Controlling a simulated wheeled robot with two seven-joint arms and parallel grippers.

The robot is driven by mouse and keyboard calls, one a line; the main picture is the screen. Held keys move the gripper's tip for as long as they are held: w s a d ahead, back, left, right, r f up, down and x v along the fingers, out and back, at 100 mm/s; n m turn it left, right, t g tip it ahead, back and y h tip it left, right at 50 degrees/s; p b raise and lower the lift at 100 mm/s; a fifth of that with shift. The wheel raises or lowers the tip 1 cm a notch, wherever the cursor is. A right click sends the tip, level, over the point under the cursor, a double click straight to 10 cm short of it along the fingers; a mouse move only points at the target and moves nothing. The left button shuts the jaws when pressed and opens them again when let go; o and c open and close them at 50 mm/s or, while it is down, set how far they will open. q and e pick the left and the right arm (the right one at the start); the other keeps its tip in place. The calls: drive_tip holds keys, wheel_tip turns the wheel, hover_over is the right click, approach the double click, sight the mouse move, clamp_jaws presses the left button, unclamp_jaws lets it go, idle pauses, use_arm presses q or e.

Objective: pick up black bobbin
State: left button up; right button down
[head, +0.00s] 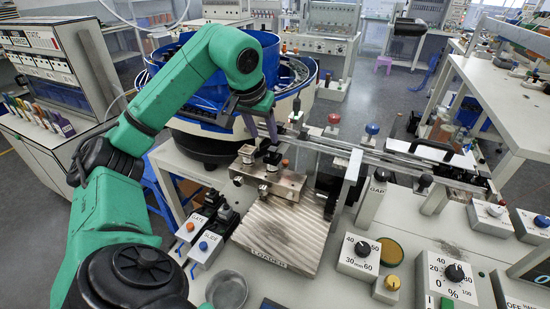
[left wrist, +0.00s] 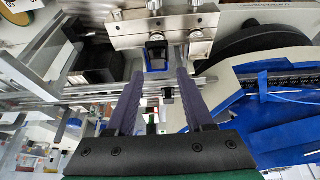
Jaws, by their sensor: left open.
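My left gripper (head: 262,130) reaches in over the metal fixture, its fingers pointing down, open and empty. In the left wrist view its two purple-grey fingers (left wrist: 160,74) are spread apart. A small black piece (left wrist: 157,48), which may be the black bobbin, lies beyond the fingertips, in line with the gap between them and at the metal block. In the head view a small black piece (head: 272,158) stands at the metal fixture (head: 280,184), below the fingers. I cannot tell for certain which black part is the bobbin. My right gripper is not in view.
A blue-rimmed feeder bowl (head: 292,78) stands close behind the gripper. A metal rail (head: 345,152) runs to the right. The ribbed loader plate (head: 278,236) lies in front, bare. Switch boxes (head: 208,246) and a dial box (head: 358,256) stand on the bench.

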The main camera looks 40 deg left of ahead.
sight(272, 149)
use_arm(q)
drive_tip(key=w+f, duration=0.2)
drive_tip(key=f, duration=0.1)
drive_tip(key=shift+d, duration=0.1)
drive_tip(key=x, duration=0.4)
drive_tip(key=shift+w+a+f, duration=0.15)
drive_tip(key=shift+a+f, duration=0.1)
drive_tip(key=shift+f, duration=0.1)
drive_tip(key=shift+w, duration=0.1)
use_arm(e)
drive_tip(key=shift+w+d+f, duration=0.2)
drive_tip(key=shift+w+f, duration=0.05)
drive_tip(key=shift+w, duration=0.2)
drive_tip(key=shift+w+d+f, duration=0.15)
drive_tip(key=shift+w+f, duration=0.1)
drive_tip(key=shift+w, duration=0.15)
use_arm(q)
clamp_jaws()
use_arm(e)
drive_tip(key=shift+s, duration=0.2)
